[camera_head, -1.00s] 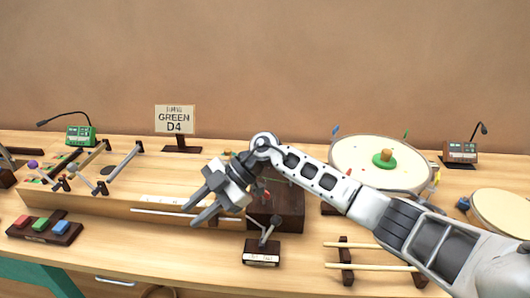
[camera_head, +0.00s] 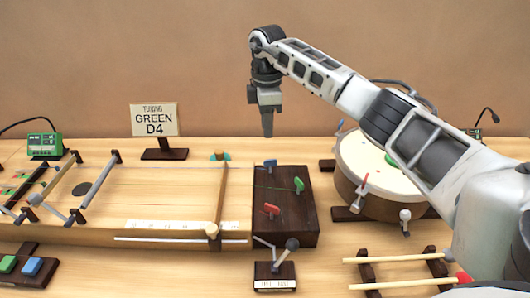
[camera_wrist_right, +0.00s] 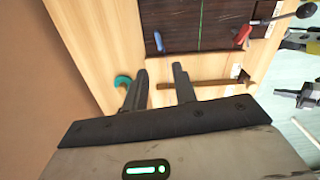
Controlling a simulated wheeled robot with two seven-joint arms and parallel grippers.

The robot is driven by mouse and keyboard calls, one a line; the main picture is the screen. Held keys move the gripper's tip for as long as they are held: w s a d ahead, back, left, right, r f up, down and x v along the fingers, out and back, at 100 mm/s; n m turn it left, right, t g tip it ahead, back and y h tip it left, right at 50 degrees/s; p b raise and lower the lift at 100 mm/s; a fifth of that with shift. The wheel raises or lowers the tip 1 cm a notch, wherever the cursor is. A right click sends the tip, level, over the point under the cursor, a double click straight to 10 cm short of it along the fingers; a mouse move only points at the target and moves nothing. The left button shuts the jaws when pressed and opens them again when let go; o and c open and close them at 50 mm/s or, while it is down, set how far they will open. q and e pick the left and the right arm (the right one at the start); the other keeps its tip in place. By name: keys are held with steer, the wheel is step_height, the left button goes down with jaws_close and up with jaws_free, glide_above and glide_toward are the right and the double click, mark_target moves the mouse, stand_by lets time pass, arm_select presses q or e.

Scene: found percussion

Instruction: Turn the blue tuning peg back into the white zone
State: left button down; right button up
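The blue tuning peg (camera_head: 270,163) stands at the back of a dark wooden block (camera_head: 285,222), with a green peg (camera_head: 298,185) and a red peg (camera_head: 271,209) on the same block. The blue peg also shows in the right wrist view (camera_wrist_right: 158,41), beyond the fingertips. My right gripper (camera_head: 267,134) points down above and behind the blue peg, apart from it. In the wrist view its two fingers (camera_wrist_right: 160,72) are spread with nothing between them. I cannot make out a white zone at the blue peg. My left gripper is out of view.
A long wooden soundboard (camera_head: 150,200) with a slider bar (camera_head: 218,200) lies left of the block. A drum (camera_head: 375,165) stands close on the right. A sign (camera_head: 154,120) reads GREEN D4. A small lever stand (camera_head: 275,275) is in front.

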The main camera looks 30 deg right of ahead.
mark_target(270, 163)
step_height(270, 163, down, 10)
steer(key=shift+f+p, duration=0.15)
steer(key=shift+p, duration=0.25)
jaws_close()
